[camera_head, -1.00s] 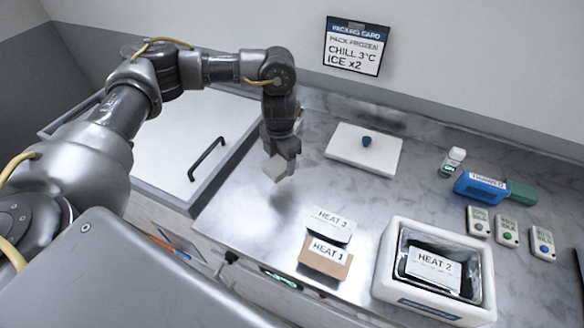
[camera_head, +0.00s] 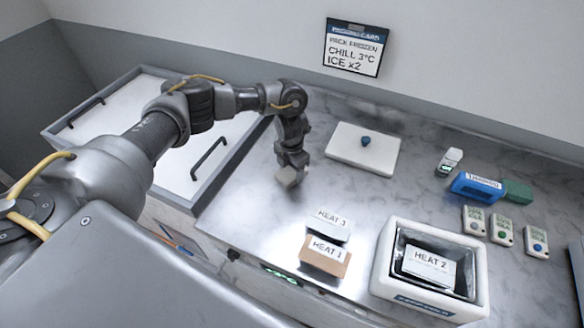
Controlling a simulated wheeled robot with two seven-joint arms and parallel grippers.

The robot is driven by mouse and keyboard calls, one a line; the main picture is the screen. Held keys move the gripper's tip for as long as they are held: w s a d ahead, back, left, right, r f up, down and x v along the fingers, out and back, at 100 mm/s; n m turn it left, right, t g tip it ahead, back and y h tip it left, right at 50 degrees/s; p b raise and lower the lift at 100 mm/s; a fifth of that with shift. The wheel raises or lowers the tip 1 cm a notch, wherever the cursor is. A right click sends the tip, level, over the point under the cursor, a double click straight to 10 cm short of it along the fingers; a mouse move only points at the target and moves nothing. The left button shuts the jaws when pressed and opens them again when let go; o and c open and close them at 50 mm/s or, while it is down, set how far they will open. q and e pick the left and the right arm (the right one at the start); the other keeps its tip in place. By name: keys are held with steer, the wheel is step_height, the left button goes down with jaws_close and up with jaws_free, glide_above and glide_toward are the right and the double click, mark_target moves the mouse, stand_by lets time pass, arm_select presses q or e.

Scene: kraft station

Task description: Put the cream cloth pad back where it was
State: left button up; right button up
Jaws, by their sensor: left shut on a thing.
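My left gripper (camera_head: 290,166) points down over the counter, left of the white lid. It is shut on a small pale piece that looks like the cream cloth pad (camera_head: 287,179). The pad shows at the fingertips, partly covered by them. Its gap to the counter below is hard to judge. My right gripper is not in view.
A white lid (camera_head: 345,154) with a blue knob lies behind. HEAT 1 (camera_head: 325,262) and HEAT 3 (camera_head: 333,232) packs lie in front. A white cooler box (camera_head: 384,256) holds the HEAT 2 pack (camera_head: 428,266). A blue THAWED-labelled block (camera_head: 476,187) and several small tagged devices sit right.

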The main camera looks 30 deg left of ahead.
mark_target(292, 172)
arm_select(q)
steer(key=shift+f+b, duration=0.25)
steer(key=shift+b, duration=0.05)
steer(key=o, duration=0.9)
steer(key=shift+r, duration=0.1)
steer(key=shift+o, duration=0.2)
steer(key=shift+r, duration=0.3)
step_height(292, 172, up, 12)
steer(key=b, duration=0.2)
steer(key=shift+f, duration=0.15)
steer(key=shift+d, duration=0.15)
